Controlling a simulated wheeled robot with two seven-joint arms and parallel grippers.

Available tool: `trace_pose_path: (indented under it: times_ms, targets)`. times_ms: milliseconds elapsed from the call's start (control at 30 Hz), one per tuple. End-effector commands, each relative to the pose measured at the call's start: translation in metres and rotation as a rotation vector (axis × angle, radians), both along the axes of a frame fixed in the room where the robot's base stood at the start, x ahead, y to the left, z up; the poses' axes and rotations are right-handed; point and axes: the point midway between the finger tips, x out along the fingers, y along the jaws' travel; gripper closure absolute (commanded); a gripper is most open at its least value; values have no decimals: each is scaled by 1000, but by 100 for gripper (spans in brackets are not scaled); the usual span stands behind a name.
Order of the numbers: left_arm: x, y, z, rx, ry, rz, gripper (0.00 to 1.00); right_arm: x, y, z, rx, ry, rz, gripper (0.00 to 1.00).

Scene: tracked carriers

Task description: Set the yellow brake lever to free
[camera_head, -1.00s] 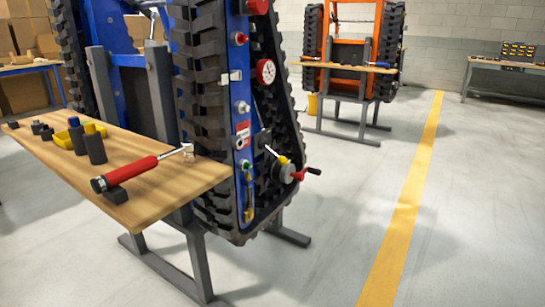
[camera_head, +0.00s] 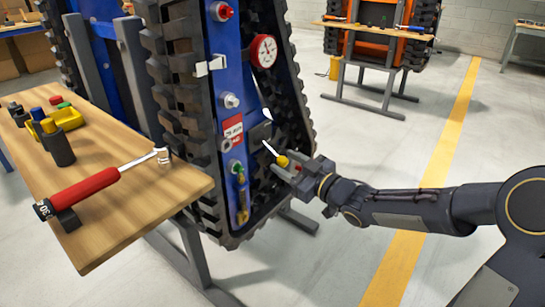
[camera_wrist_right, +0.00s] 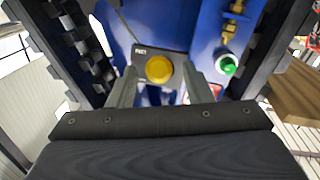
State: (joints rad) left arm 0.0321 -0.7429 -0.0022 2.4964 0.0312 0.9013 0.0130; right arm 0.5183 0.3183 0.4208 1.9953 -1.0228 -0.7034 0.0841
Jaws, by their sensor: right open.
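The yellow brake lever shows in the head view as a yellow knob (camera_head: 282,161) on a thin pale rod that slopes up and left to a dark plate (camera_head: 261,131) on the blue carrier. In the right wrist view the yellow knob (camera_wrist_right: 159,69) faces the camera, between the two fingers. My right gripper (camera_head: 284,170) is open, its fingers at the knob; I cannot tell whether they touch it. In the right wrist view the gripper (camera_wrist_right: 165,88) has a finger on each side of the knob. The plate's label is only partly readable. My left gripper is not in view.
A wooden bench (camera_head: 150,200) at the left holds a red-handled torque wrench (camera_head: 90,190), a yellow tray and dark bottles. Black tracks (camera_head: 180,90) flank the blue panel. A green-tipped fitting (camera_head: 236,167) sits left of the lever. Floor at the right is open.

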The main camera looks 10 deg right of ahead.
Motion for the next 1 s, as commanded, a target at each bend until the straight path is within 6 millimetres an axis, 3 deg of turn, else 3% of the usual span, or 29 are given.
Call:
trace_pose_path:
  times_ms: [300,633,900,1000]
  targets:
    - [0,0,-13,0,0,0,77,34,21,-1,0,0,0,55]
    - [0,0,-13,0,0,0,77,37,22,0,0,2,-1,56]
    - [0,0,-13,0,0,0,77,37,22,0,0,2,-1,91]
    - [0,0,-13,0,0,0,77,37,22,0,0,2,-1,100]
